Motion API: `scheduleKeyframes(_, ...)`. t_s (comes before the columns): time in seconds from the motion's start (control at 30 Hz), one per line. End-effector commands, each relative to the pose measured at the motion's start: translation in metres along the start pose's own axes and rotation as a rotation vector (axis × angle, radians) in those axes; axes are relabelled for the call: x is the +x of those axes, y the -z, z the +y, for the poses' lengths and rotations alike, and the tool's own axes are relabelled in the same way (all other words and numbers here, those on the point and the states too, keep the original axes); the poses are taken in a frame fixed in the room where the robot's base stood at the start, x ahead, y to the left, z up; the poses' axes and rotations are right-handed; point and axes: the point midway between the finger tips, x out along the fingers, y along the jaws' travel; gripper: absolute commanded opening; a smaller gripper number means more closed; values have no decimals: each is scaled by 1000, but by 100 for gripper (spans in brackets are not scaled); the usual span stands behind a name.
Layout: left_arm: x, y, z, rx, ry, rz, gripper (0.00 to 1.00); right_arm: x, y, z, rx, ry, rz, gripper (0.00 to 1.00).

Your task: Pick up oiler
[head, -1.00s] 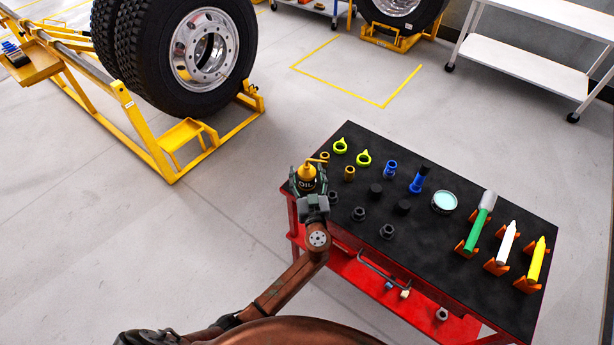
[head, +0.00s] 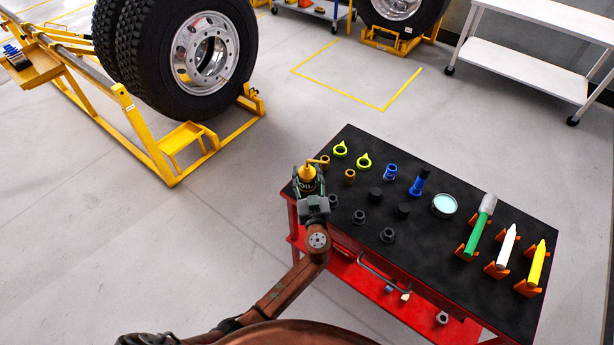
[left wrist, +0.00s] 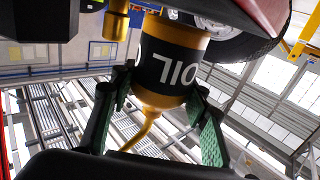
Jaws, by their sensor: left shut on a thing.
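The oiler (head: 307,179) is a black and gold can with a yellow spout and the letters OIL. It is at the left corner of the black tabletop, upright in the head view. My left gripper (head: 310,190) is shut on it, its fingers on either side of the can. In the left wrist view the oiler (left wrist: 172,65) fills the space between the green finger pads (left wrist: 160,125), and its spout points down in the picture. I cannot tell whether its base touches the table. My right gripper is not in view.
A wheel on a yellow stand (head: 175,135) is left.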

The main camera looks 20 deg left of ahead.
Motion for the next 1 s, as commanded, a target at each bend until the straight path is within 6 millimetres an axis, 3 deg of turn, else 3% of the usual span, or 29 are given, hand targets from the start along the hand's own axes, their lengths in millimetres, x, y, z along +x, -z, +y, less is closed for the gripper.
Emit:
scheduleKeyframes(0.13, -3, 26, -1, -6, 0, 3, 18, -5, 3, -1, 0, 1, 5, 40)
scheduleKeyframes(0.4, -47, 87, -30, -9, 1, 2, 18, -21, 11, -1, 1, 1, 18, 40)
scheduleKeyframes(0.7, -101, 110, -64, -4, 1, 1, 18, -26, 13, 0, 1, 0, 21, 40)
scheduleKeyframes(1.0, -118, 119, -75, 0, 0, 2, 18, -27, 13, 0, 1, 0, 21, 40)
